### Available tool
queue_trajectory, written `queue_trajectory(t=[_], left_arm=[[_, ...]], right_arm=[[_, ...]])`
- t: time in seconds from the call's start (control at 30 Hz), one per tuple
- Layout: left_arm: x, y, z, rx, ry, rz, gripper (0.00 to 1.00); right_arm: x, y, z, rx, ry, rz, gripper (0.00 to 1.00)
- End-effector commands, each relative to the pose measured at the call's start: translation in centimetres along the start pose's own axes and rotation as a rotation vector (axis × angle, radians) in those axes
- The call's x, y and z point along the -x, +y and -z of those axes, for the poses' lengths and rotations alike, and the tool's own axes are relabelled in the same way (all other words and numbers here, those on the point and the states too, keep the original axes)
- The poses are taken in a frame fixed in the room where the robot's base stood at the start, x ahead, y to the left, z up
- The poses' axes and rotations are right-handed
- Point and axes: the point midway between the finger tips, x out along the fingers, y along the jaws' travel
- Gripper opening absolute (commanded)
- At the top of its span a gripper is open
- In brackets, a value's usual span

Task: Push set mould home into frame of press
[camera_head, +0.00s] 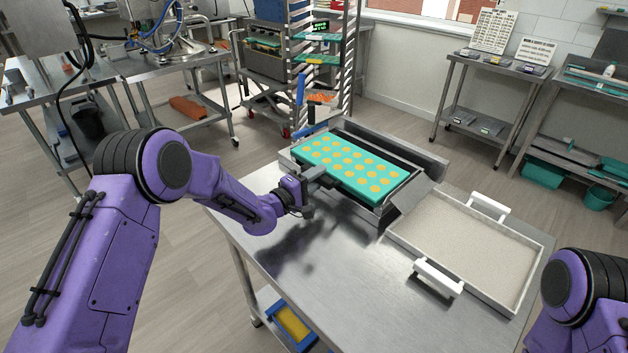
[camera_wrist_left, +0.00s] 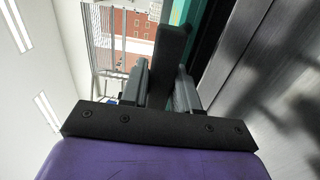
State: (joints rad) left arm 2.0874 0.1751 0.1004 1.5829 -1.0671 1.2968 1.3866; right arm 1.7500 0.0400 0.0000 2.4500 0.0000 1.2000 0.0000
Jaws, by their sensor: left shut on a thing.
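The teal mould (camera_head: 343,187), filled with rows of yellow rounds, lies flat on the steel press (camera_head: 437,162). A dark gap shows between the mould's far long edge and the press's back wall. My left gripper (camera_head: 314,174) is at the mould's near long side, towards its left end. In the left wrist view, the left gripper (camera_wrist_left: 160,88) is shut on a dark upright bar (camera_wrist_left: 172,52), with a teal edge just beyond it. I cannot tell whether the bar belongs to the mould or to the press. My right gripper is out of view.
A white-handled tray of pale powder (camera_head: 460,235) stands right of the press on the steel table (camera_head: 330,290). A rack (camera_head: 330,75) stands behind. The table's front is clear.

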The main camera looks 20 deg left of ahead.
Motion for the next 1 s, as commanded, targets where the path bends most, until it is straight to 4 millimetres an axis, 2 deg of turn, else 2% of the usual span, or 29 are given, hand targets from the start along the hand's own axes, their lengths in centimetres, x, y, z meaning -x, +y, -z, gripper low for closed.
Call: queue_trajectory(t=[1.0], left_arm=[[-3.6,-0.1,0.0,0.0,0.001,-0.003,0.0]], right_arm=[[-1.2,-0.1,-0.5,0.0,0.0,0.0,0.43]])
